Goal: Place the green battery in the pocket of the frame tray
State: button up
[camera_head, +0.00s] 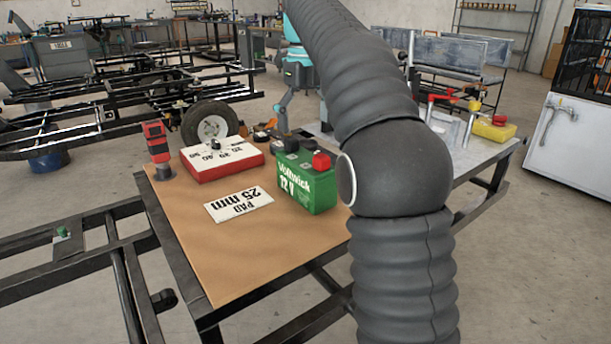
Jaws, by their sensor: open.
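The green battery (305,188), marked Voltwick 12 V, stands upright on the brown-topped workbench. It has a red cap and dark parts on top. My grey ribbed arm is in front of its right side and hides part of the bench. My gripper is out of the picture. A black steel frame (120,245) runs along the lower left, beside the bench.
On the workbench (255,262) lie a white card reading PAD 25 mm (238,204), a red-and-white dial box (221,158) and a red-and-black tool (157,145). A wheel (210,125) is behind. The bench's front left is clear.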

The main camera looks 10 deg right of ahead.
aim_at(306, 175)
notch_tip(306, 175, down, 13)
jog(key=b, duration=0.5)
jog(key=shift+s+f, duration=0.1)
jog(key=shift+f, duration=0.05)
jog(key=shift+c, duration=0.3)
jog(key=c, duration=1.6)
grip_shut()
jog(key=shift+r, duration=0.2)
